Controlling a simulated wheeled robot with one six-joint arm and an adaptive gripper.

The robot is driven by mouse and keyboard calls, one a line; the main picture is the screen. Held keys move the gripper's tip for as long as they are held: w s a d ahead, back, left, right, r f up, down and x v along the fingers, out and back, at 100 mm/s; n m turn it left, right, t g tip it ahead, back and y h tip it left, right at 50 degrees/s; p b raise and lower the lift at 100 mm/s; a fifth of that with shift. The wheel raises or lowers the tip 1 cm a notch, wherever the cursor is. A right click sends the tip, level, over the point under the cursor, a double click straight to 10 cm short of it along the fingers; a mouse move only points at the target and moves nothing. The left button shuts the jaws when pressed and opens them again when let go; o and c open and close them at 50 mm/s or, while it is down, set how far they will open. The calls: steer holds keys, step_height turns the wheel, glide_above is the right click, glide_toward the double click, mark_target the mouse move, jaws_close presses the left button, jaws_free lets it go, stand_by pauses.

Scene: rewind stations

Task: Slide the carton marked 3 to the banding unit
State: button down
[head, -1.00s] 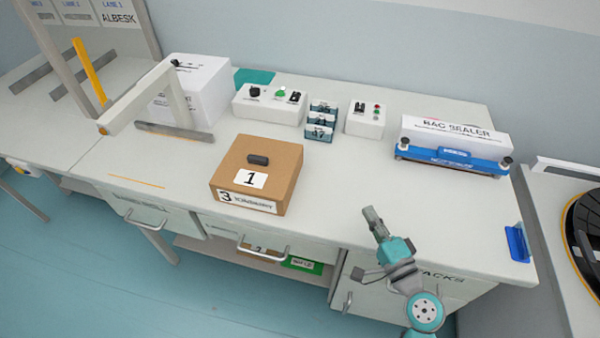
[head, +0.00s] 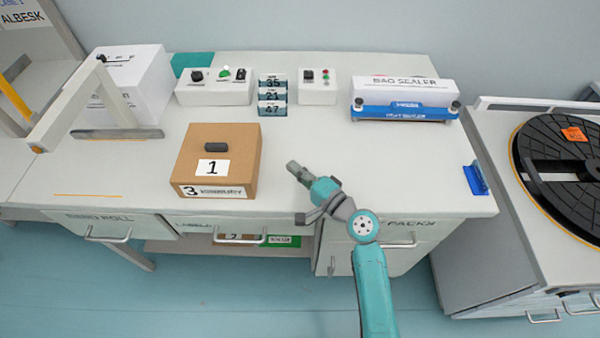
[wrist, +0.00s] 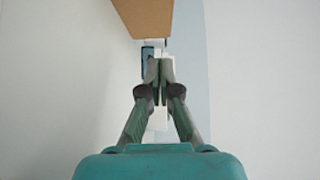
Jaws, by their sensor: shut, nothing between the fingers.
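The brown carton (head: 222,160) stands on the bench, with a 3 and small print on its front label, a large 1 on top and a dark grip on its lid. My gripper (head: 293,168) is shut and empty, to the right of the carton with a gap between them. In the wrist view the shut fingers (wrist: 160,72) point towards part of the carton (wrist: 147,16) at the top edge. A pale arch-shaped frame (head: 68,103) stands left of the carton; no label on it is readable, so I cannot tell whether it is the banding unit.
A white box (head: 135,92) stands behind the arch. Control boxes (head: 213,93) (head: 317,92) and stacked number tags (head: 272,96) line the back. The bag sealer (head: 405,98) is at the back right, a black turntable (head: 570,165) further right. Bench between carton and arch is clear.

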mark_target(257, 150)
steer(key=x, duration=0.5)
steer(key=a, duration=0.3)
steer(key=shift+w+a, duration=0.15)
steer(key=shift+w, duration=0.05)
steer(key=shift+a, duration=0.5)
steer(key=shift+a, duration=0.1)
